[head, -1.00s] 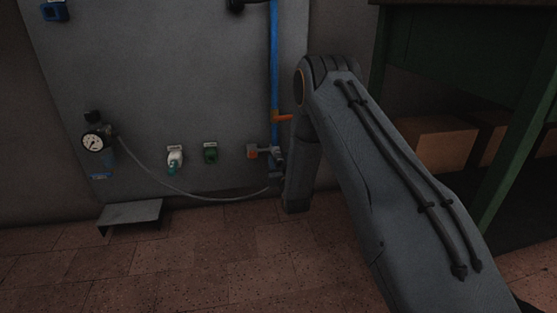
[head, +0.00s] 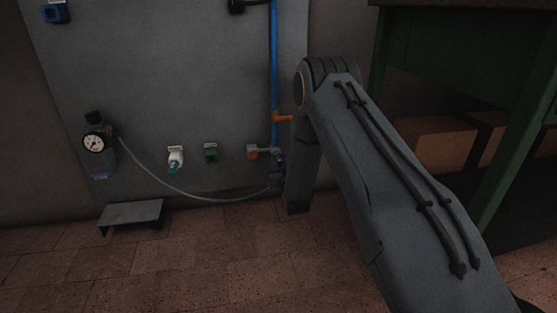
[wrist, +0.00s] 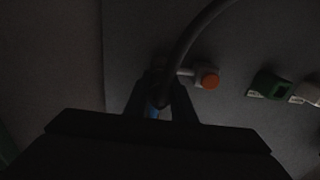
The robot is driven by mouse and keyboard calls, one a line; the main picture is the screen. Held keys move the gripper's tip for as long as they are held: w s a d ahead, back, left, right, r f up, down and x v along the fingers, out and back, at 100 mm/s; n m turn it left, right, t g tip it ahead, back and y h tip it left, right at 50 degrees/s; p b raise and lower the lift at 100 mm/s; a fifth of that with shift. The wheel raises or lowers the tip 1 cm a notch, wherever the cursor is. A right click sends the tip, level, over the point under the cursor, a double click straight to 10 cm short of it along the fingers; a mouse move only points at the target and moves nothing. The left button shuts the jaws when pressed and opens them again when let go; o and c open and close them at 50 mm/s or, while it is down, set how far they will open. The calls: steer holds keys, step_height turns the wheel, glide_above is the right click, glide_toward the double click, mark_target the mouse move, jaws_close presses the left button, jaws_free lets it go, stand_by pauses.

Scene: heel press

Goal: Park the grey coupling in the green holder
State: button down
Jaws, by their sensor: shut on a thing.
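My gripper (wrist: 158,92) is shut on the end of the grey hose, where the grey coupling (wrist: 158,80) is dark and mostly hidden between the fingers. A small blue patch shows between them. In the head view the gripper (head: 277,182) is low at the wall panel, just under the foot of the blue pipe, partly hidden by my arm. I cannot tell whether the coupling touches the fitting there. The green holder (head: 211,153) is on the panel, left of the gripper, with a dark opening. It also shows at the right in the wrist view (wrist: 269,84).
A fitting with an orange knob (head: 252,154) sits close beside the gripper, between it and the green holder. A white holder (head: 175,158) with a teal piece is farther left. The hose (head: 185,190) sags from the gauge unit (head: 94,143). A low metal step (head: 132,213) stands below.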

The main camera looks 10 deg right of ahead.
mark_target(280, 164)
steer(key=shift+s+p, duration=2.05)
steer(key=shift+s, duration=0.8)
steer(key=shift+s+r+p, duration=0.1)
steer(key=shift+s+p, duration=0.1)
steer(key=shift+p, duration=0.15)
steer(key=shift+a, duration=0.15)
steer(key=a, duration=2.5)
steer(key=shift+a, duration=0.4)
steer(key=shift+w, duration=0.2)
steer(key=shift+w+b, duration=1.2)
steer(key=shift+w, duration=1.1)
